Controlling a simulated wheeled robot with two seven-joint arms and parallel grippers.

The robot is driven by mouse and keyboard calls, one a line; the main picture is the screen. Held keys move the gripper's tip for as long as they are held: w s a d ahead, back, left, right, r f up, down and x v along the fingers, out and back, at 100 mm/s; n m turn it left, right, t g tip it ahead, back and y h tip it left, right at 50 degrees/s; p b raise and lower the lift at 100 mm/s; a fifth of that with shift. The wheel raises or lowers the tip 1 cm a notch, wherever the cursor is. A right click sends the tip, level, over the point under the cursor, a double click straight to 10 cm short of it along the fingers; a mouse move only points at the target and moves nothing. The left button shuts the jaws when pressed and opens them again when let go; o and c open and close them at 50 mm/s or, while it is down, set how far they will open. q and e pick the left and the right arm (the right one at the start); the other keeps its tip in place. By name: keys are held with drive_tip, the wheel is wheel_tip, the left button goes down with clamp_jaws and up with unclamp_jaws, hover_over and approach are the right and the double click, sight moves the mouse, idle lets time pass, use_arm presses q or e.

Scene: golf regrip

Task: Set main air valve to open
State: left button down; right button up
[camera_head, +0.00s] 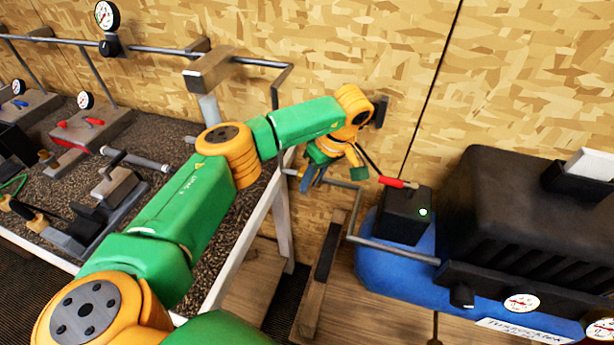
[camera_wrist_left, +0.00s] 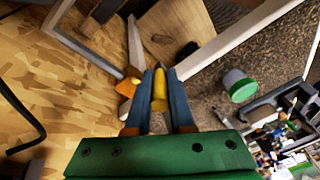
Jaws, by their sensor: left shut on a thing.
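My left gripper (camera_head: 310,184) reaches down beside the thin grey air pipe (camera_head: 336,183) near the board wall. In the left wrist view, the blue-grey fingers of my left gripper (camera_wrist_left: 164,72) are shut on a narrow yellow handle (camera_wrist_left: 159,90), which looks like the valve handle. An orange part (camera_wrist_left: 130,82) shows just left of the fingertips. The valve body is hidden or too small to make out, so its setting cannot be read. My right gripper is in neither view.
A black compressor (camera_head: 540,215) on a blue tank (camera_head: 385,265) stands at the right. Its black box (camera_head: 405,215) has a red lever-like part (camera_head: 397,183) and a green light. The workbench (camera_head: 150,150) with gauges and tools fills the left, with its frame edge near my arm.

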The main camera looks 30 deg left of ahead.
use_arm(q)
drive_tip(key=shift+w+d+f+y+b, duration=0.1)
drive_tip(key=shift+d+f+y+b, duration=0.25)
drive_tip(key=shift+y+b, duration=0.5)
drive_tip(key=shift+d+g+y+b, duration=0.25)
drive_tip(key=shift+g+y+b, duration=0.25)
drive_tip(key=shift+y, duration=0.35)
drive_tip(key=c, duration=1.1)
unclamp_jaws()
drive_tip(key=shift+r, duration=0.1)
